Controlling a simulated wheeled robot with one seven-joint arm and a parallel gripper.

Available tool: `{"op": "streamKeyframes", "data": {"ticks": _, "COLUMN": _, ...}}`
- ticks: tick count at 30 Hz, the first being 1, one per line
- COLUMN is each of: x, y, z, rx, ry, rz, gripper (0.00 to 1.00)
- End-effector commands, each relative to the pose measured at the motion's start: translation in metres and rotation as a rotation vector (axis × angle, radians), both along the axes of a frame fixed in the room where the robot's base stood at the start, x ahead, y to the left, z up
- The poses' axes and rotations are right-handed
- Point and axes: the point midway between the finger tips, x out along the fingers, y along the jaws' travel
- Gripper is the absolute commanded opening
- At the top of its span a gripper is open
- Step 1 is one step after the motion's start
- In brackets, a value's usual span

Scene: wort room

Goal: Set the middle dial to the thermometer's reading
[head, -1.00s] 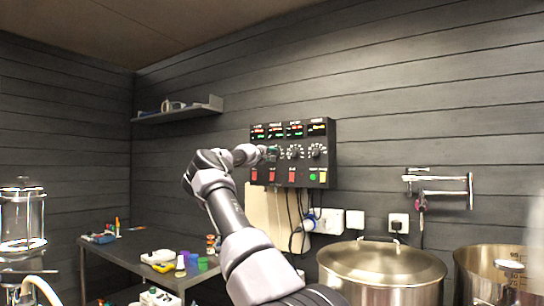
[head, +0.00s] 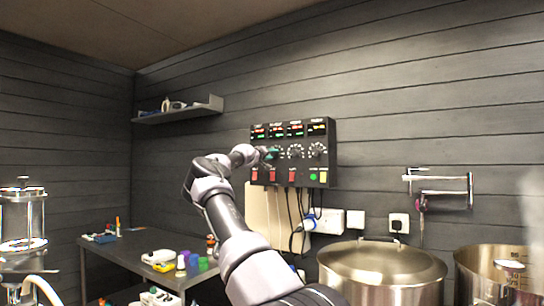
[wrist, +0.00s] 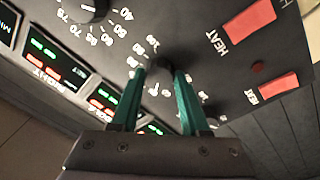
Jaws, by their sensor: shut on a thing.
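A dark control panel (head: 327,160) hangs on the wall with a row of dials under lit displays. My gripper (head: 272,153) is at the panel, its teal fingers shut on a black dial knob. In the wrist view my gripper (wrist: 162,68) holds that knob (wrist: 159,73) between its fingertips; white scale marks ring it, partly covered by the fingers. Another dial (wrist: 92,9) shows at the upper left there. In the head view two dials, one (head: 295,151) and another (head: 317,150), stand right of the held one. The left end of the row is hidden. The readings are too small to tell.
Red switches (head: 292,174) sit below the dials, close to my fingers; two labelled HEAT (wrist: 250,20) show in the wrist view. Cables hang below the panel. A lidded steel pot (head: 382,268) stands below right, a cluttered table (head: 125,255) below left.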

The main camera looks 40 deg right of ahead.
Motion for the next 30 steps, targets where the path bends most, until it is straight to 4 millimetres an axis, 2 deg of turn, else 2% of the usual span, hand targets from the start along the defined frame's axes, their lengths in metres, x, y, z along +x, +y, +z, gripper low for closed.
{"op": "streamKeyframes", "data": {"ticks": 10, "x": 0.000, "y": -0.001, "z": -0.003, "rx": 0.005, "ry": 0.000, "rz": -0.004, "gripper": 0.00}}
{"op": "streamKeyframes", "data": {"ticks": 11, "x": 0.000, "y": -0.001, "z": -0.003, "rx": 0.005, "ry": 0.000, "rz": -0.004, "gripper": 0.53}}
{"op": "streamKeyframes", "data": {"ticks": 12, "x": 0.000, "y": -0.001, "z": -0.003, "rx": 0.004, "ry": -0.001, "rz": -0.003, "gripper": 0.68}}
{"op": "streamKeyframes", "data": {"ticks": 13, "x": 0.000, "y": -0.001, "z": -0.003, "rx": 0.004, "ry": -0.001, "rz": -0.003, "gripper": 0.75}}
{"op": "streamKeyframes", "data": {"ticks": 23, "x": 0.000, "y": 0.001, "z": -0.001, "rx": 0.002, "ry": 0.000, "rz": -0.001, "gripper": 0.75}}
{"op": "streamKeyframes", "data": {"ticks": 30, "x": -0.009, "y": 0.026, "z": -0.004, "rx": 0.003, "ry": 0.000, "rz": 0.000, "gripper": 0.75}}
